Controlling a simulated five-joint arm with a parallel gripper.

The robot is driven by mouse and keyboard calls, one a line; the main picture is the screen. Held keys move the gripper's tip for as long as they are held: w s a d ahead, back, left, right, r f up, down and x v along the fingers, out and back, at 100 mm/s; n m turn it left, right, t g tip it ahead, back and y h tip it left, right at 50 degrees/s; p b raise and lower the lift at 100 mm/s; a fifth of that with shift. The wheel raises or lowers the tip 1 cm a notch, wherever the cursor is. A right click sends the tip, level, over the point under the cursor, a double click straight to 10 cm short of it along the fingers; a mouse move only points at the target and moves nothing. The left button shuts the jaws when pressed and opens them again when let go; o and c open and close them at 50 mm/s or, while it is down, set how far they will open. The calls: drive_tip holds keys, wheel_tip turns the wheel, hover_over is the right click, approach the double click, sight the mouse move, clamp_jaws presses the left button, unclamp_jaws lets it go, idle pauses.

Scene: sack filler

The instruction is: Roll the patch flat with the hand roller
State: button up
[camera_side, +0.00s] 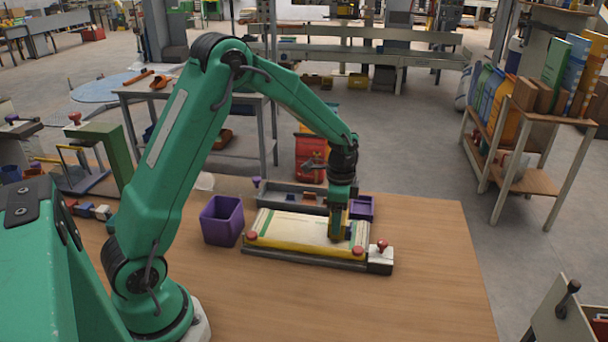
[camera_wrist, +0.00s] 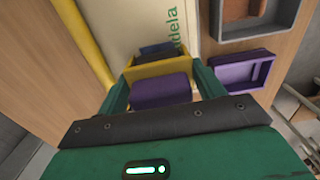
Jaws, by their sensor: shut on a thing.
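My gripper (camera_side: 341,212) is over the right end of a cream sack (camera_side: 292,227) that lies flat on the bench. In the wrist view my gripper (camera_wrist: 161,80) is shut on the hand roller, with its purple grip (camera_wrist: 162,92) between the green fingers. The roller's yellow frame (camera_wrist: 152,70) and dark drum lie beyond the grip, low over the sack (camera_wrist: 128,18) beside green lettering. I cannot tell whether the drum touches the sack. I cannot make out the patch; the roller or gripper may hide it.
A yellow bar (camera_side: 300,247) with red knobs runs along the sack's near edge. A purple bin (camera_side: 221,222) stands left of it. Behind are a grey tray (camera_wrist: 265,20) and a small purple tray (camera_wrist: 240,72). The wooden bench (camera_side: 400,300) is clear in front and right.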

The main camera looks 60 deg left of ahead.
drive_tip(key=shift+w+d, duration=1.4)
drive_tip(key=shift+d, duration=0.05)
drive_tip(key=shift+s+a, duration=2.1)
drive_tip(key=shift+r, duration=3.55)
